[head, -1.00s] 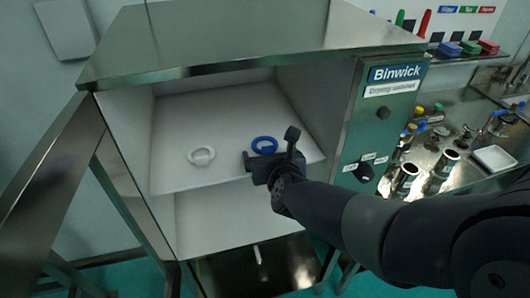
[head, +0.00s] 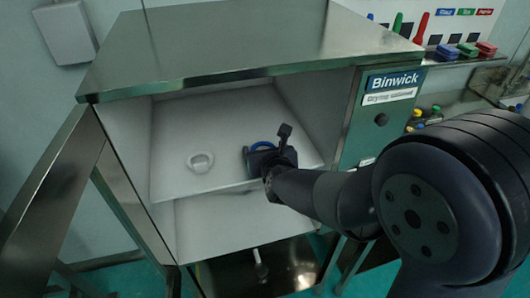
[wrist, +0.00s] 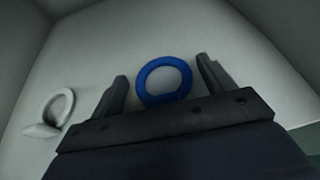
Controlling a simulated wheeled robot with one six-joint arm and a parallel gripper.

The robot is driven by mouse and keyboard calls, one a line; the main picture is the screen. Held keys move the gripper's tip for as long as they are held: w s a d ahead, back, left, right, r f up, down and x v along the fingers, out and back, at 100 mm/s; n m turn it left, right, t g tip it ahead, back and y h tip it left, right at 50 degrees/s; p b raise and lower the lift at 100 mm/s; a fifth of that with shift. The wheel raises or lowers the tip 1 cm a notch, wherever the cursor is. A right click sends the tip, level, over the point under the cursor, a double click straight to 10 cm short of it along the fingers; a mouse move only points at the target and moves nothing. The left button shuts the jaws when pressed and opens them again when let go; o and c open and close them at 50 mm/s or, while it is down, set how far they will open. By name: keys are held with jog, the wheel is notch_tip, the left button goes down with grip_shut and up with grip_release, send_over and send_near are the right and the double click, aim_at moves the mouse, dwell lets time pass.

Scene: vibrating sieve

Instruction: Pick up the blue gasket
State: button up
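The blue gasket (wrist: 164,66) is a ring lying on the upper white shelf of the cabinet. In the head view only the far arc of the blue gasket (head: 262,144) shows, as my gripper (head: 268,152) hides the rest. In the wrist view my gripper (wrist: 162,85) is open, with one finger on each side of the ring. The fingers stand apart from the ring's sides with gaps. I cannot tell how high the fingertips are above the shelf.
A white ring-shaped part (head: 200,162) lies left of the gasket, also seen in the wrist view (wrist: 57,107). The cabinet (head: 230,55) has side walls and a top over the shelf (head: 225,115). A lower compartment (head: 215,222) is below. Coloured blocks (head: 467,50) sit at the far right.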

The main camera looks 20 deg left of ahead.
jog(key=c, duration=0.7)
jog(key=shift+r, duration=0.1)
